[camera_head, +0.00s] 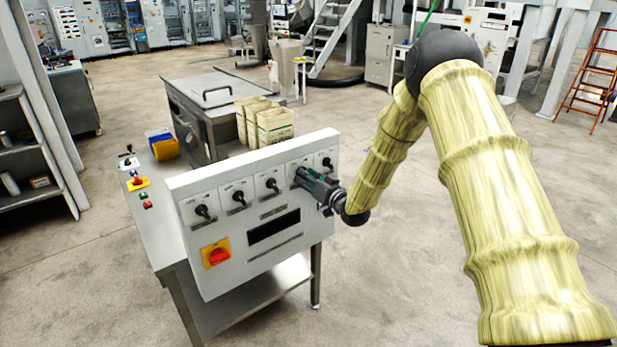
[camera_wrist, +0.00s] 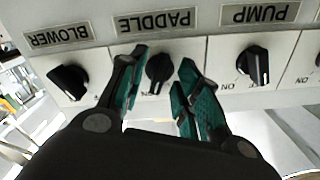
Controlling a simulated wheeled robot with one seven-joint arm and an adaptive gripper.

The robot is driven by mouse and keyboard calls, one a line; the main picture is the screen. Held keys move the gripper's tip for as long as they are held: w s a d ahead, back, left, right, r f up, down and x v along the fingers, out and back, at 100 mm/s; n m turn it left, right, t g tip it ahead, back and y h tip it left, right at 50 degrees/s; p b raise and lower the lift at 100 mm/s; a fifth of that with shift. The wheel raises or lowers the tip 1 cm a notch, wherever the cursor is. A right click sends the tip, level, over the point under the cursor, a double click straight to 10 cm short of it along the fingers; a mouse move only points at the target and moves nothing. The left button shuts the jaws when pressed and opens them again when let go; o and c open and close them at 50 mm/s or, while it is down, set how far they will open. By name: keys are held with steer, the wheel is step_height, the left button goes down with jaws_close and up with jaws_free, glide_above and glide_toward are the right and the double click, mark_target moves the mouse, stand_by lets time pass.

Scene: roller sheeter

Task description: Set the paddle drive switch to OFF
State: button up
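The paddle drive switch (camera_wrist: 160,68) is a black rotary knob under the PADDLE label (camera_wrist: 154,21), which appears upside down in the wrist view. The knob stands close to upright in that picture. Small ON lettering shows by its lower end; its OFF mark is hidden. My gripper (camera_wrist: 161,82) is open, with one green-padded finger on each side of the knob and a narrow gap at each side. In the head view my gripper (camera_head: 302,178) is at the panel face and covers this switch.
The grey control panel (camera_head: 185,240) carries neighbouring knobs close by: BLOWER (camera_wrist: 68,80) and PUMP (camera_wrist: 253,65). A side console (camera_head: 141,201) holds small buttons.

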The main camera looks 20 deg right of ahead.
steer(key=shift+c, duration=0.5)
jaws_close()
steer(key=shift+d+f+n+b, duration=0.1)
steer(key=shift+n+b, duration=4.05)
steer(key=shift+n, duration=0.35)
